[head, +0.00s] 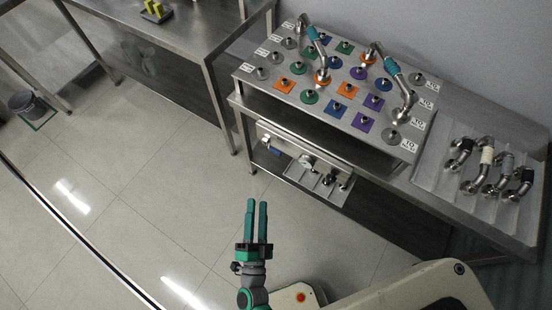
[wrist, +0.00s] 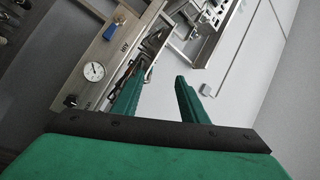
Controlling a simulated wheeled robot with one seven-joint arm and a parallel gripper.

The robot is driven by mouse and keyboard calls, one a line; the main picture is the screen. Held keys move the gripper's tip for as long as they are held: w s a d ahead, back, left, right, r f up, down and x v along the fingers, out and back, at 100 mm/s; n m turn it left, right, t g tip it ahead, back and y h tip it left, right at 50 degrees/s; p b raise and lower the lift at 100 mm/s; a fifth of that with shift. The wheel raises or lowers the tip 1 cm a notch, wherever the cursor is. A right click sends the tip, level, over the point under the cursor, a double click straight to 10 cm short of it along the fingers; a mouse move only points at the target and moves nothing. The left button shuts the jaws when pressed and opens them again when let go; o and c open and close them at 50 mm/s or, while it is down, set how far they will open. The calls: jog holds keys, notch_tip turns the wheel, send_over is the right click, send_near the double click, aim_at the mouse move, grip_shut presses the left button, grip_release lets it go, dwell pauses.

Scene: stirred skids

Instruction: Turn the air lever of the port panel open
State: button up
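The port panel (head: 290,146) is a pale metal plate under the front of the bench, and it also shows in the wrist view (wrist: 100,50). A small blue lever (head: 276,153) sits at its left end. My gripper (head: 256,203) is open and empty, in front of and below the panel in the picture. In the wrist view its green fingers (wrist: 160,75) stand apart, to the right of the panel and touching nothing.
A round white gauge (wrist: 94,71) and a black knob (wrist: 71,101) share the panel. Above it, the bench top (head: 240,72) holds coloured ports and bent metal pipes. A tray (head: 428,155) of pipe elbows stands right. The tiled floor (head: 150,180) is clear.

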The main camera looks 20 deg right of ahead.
aim_at(279, 156)
jog(key=w+d+f+m+g+h, duration=0.5)
jog(key=w+f+m+g+h, duration=0.25)
jog(key=w+f+m, duration=0.5)
jog(key=shift+m+y, duration=0.35)
jog(key=shift+m, duration=0.1)
jog(key=x, duration=0.7)
jog(key=r+x, duration=0.1)
jog(key=x, duration=0.3)
jog(key=shift+w+r, duration=0.1)
jog(key=shift+w, duration=0.25)
jog(key=shift+a, duration=0.1)
grip_shut()
